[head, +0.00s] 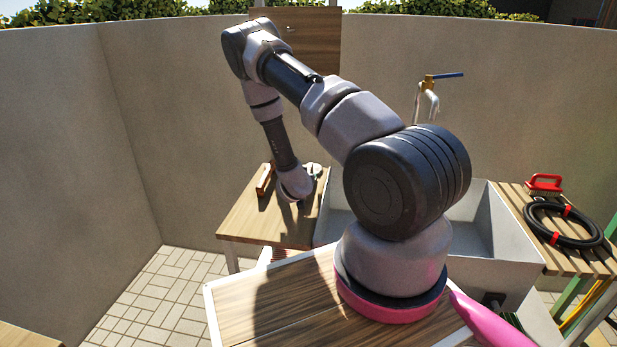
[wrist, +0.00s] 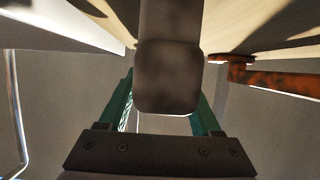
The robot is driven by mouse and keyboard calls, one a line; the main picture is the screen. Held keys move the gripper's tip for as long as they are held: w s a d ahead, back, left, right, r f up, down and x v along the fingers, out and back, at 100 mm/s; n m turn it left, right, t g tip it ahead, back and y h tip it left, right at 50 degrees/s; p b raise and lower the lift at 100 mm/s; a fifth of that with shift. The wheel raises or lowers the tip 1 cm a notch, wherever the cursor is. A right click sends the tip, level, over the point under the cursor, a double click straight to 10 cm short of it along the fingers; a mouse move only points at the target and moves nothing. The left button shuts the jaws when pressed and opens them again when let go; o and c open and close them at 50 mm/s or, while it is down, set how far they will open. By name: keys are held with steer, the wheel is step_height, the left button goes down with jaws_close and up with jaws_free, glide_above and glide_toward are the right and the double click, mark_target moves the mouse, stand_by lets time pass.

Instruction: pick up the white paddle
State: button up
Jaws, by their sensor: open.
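My gripper (wrist: 166,88) is open in the wrist view, with one green finger on each side of a smooth, rounded, shaded bar (wrist: 168,75). The bar comes down from the top of the picture and looks dark grey-brown here; I cannot tell for sure that it is the white paddle, nor whether the fingers touch it. In the head view my arm reaches down over the far wooden table, and the gripper itself is hidden there. A small pale thing (head: 313,169) shows beside my wrist on that table; its shape is unclear.
A rusty brown tool (wrist: 275,82) lies to one side in the wrist view; it also shows on the wooden table (head: 248,218) in the head view. A grey sink (head: 507,235) with a tap stands right of it. A slatted bench holds a red brush (head: 544,184) and black hose (head: 562,226).

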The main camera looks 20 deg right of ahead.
steer(key=shift+x, duration=1.95)
steer(key=shift+d+r, duration=0.1)
jaws_close()
